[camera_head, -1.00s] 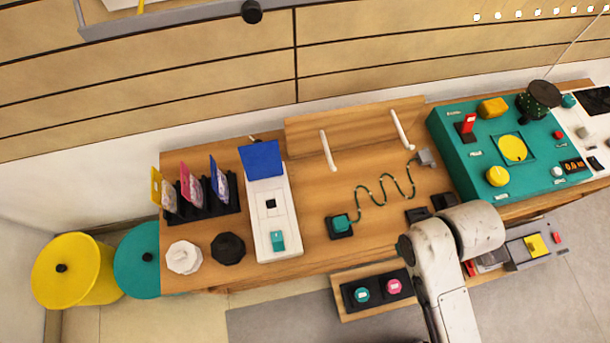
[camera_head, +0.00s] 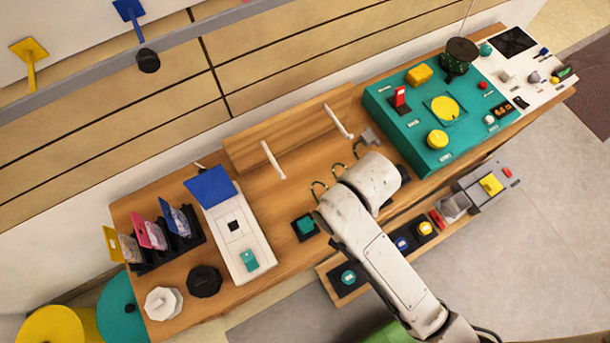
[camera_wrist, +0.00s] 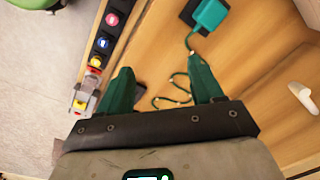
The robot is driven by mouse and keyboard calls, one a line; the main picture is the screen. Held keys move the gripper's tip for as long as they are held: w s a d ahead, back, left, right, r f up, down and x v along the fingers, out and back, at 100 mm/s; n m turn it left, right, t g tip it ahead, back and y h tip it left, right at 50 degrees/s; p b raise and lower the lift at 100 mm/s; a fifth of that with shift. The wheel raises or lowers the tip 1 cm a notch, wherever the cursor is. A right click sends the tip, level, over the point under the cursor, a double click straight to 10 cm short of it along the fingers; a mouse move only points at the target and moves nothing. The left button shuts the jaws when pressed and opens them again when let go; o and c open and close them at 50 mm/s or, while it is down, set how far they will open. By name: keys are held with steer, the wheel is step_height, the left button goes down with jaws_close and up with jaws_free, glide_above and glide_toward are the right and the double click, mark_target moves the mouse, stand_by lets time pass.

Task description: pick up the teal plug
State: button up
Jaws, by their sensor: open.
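The teal plug (camera_head: 306,226) sits on a small black base on the wooden bench, left of my arm in the head view. It also shows at the top of the wrist view (camera_wrist: 211,14), with a teal wavy cord running from it. My gripper (camera_wrist: 162,85) is open and empty, its dark green fingers spread above the bench near the cord. The plug lies beyond the fingertips, above the right finger in the wrist view. In the head view my arm covers part of the cord and hides my gripper.
A white device (camera_head: 232,228) with a blue flap stands left of the plug. A teal console (camera_head: 415,150) stands right. White pegs (camera_head: 273,160) stick out behind. A lower shelf (camera_head: 328,272) with several coloured buttons runs along the bench front. Bench between plug and white device is clear.

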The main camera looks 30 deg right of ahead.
steer(key=w+a+r+m+p, duration=0.2)
steer(key=w+a+m, duration=0.1)
steer(key=a+m, duration=0.5)
glide_above(305, 224)
steer(key=shift+m, duration=0.4)
steer(key=f, duration=0.5)
steer(key=shift+s+a+f, duration=0.2)
steer(key=shift+s+f, duration=0.1)
steer(key=shift+w+d+f+b, duration=0.15)
steer(key=shift+f+b, duration=0.05)
steer(key=shift+f, duration=1.2)
steer(key=shift+w+d+f+b, duration=0.1)
steer(key=shift+f+b, duration=0.1)
steer(key=shift+f, duration=1.2)
steer(key=shift+c, duration=0.4)
steer(key=c, duration=1)
steer(key=shift+o, duration=0.2)
steer(key=shift+r, duration=0.15)
